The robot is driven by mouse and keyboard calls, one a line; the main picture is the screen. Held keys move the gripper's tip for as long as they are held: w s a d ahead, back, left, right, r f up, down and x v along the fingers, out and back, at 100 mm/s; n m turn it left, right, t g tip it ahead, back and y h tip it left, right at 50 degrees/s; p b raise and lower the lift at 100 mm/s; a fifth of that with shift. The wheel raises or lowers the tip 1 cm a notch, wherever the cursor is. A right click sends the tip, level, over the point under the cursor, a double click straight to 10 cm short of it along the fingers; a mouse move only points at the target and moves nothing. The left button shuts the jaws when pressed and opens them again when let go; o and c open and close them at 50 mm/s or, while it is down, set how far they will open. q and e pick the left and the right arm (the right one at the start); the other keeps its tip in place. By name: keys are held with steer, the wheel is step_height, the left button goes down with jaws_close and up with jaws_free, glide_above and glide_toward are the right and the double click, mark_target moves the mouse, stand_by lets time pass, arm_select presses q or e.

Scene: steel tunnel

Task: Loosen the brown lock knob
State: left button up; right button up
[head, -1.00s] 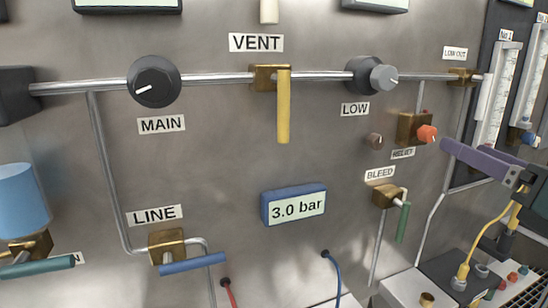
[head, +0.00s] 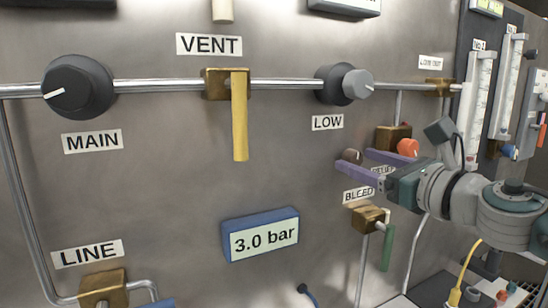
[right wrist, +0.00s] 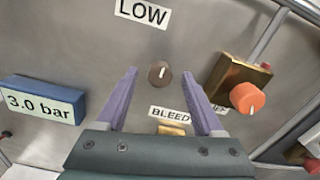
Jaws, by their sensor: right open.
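The brown lock knob (head: 351,155) is a small round knob on the steel panel, below the LOW label and left of the brass relief valve. In the right wrist view the knob (right wrist: 159,73) shows whole, with a pale upright mark on its face. My right gripper (head: 354,161) is open, its two purple fingers pointing at the panel. In the right wrist view the fingertips (right wrist: 160,80) stand either side of the knob with gaps on both sides. I cannot tell how far short of the panel the tips are. My left gripper is not in view.
The orange relief knob (head: 407,147) on its brass block (head: 391,137) is close to the right finger. The LOW regulator (head: 345,85) is above. The BLEED valve (head: 368,218) with its green lever (head: 388,247) is below. The blue 3.0 bar display (head: 260,234) is lower left.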

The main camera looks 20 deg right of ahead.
steer(key=shift+w, duration=0.55)
jaws_close()
